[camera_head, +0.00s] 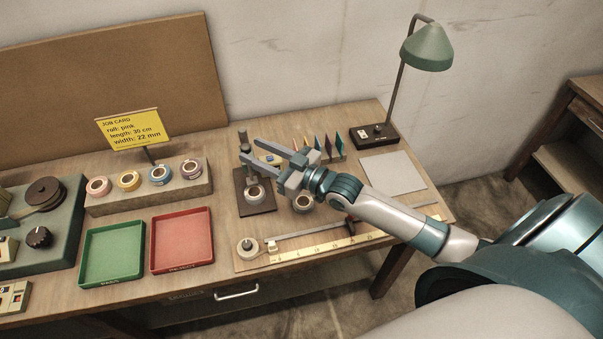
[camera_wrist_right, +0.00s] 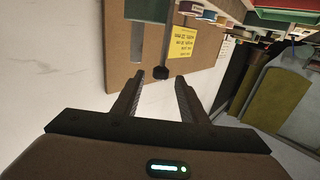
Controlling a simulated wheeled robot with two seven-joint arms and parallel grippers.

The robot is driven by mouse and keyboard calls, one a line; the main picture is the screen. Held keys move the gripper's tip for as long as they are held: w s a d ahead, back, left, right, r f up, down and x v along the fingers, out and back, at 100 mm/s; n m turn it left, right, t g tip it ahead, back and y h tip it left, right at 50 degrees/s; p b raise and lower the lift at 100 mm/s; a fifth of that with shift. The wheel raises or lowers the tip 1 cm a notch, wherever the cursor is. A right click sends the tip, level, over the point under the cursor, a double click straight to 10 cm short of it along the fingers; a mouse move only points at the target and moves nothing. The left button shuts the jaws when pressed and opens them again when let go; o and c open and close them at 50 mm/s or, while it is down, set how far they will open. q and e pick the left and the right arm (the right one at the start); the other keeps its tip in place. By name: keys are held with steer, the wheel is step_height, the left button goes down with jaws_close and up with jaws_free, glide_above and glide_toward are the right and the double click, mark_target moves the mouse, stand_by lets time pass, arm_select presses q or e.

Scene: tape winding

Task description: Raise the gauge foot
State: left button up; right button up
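The gauge stands behind the trays, with a dark base plate (camera_head: 262,204), an upright post and a dark knob (camera_head: 245,149) near my fingertips. A roll of tape (camera_head: 254,194) is on its plate. The gauge foot is not clearly made out at this size. My right gripper (camera_head: 250,150) is open, its fingers pointing left at the upper part of the gauge. In the right wrist view a small black knob (camera_wrist_right: 160,73) shows between the open fingertips, beside a grey post (camera_wrist_right: 137,42); I cannot tell whether the fingers touch it. My left gripper is out of view.
The job card (camera_head: 134,128) stands behind a rack of tape rolls (camera_head: 150,194). A green tray (camera_head: 112,252) and a red tray (camera_head: 182,240) lie in front. A ruler board (camera_head: 310,250) is at the front edge. A lamp (camera_head: 427,48) stands back right.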

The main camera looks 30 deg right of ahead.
steer(key=b+v, duration=0.4)
steer(key=v, duration=0.9)
steer(key=shift+s, duration=0.2)
steer(key=shift+d, duration=0.1)
